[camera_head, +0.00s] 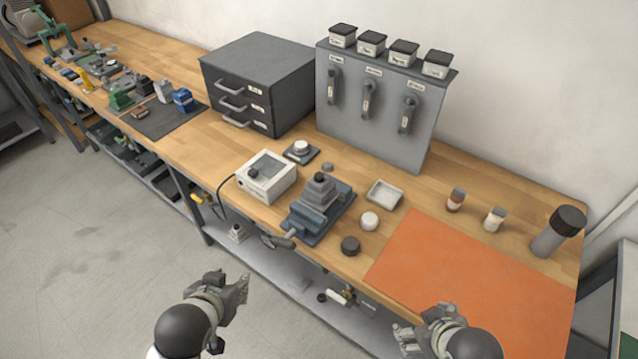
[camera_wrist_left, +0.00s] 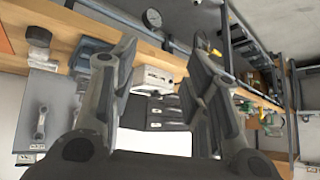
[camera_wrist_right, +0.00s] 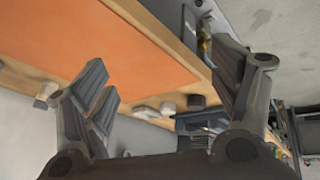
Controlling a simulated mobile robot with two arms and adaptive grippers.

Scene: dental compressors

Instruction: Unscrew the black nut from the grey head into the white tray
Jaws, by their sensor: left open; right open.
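A grey stepped head (camera_head: 318,192) sits clamped in a blue-grey vise (camera_head: 296,224) near the bench's front edge. A small dark nut (camera_head: 320,177) appears to sit on top of it; its thread cannot be made out. The small white tray (camera_head: 384,194) lies to the right of the vise and looks empty. My left gripper (camera_head: 243,288) is open and empty in front of the bench, below and left of the vise. My right gripper (camera_head: 405,336) is open and empty in front of the orange mat. Both wrist views show spread fingers with nothing between them.
A white box (camera_head: 266,177) stands left of the vise. A black round cap (camera_head: 350,245) and a white round cap (camera_head: 369,221) lie right of it. An orange mat (camera_head: 470,270) covers the front right. Grey drawers (camera_head: 255,85) and a grey panel (camera_head: 375,110) stand behind.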

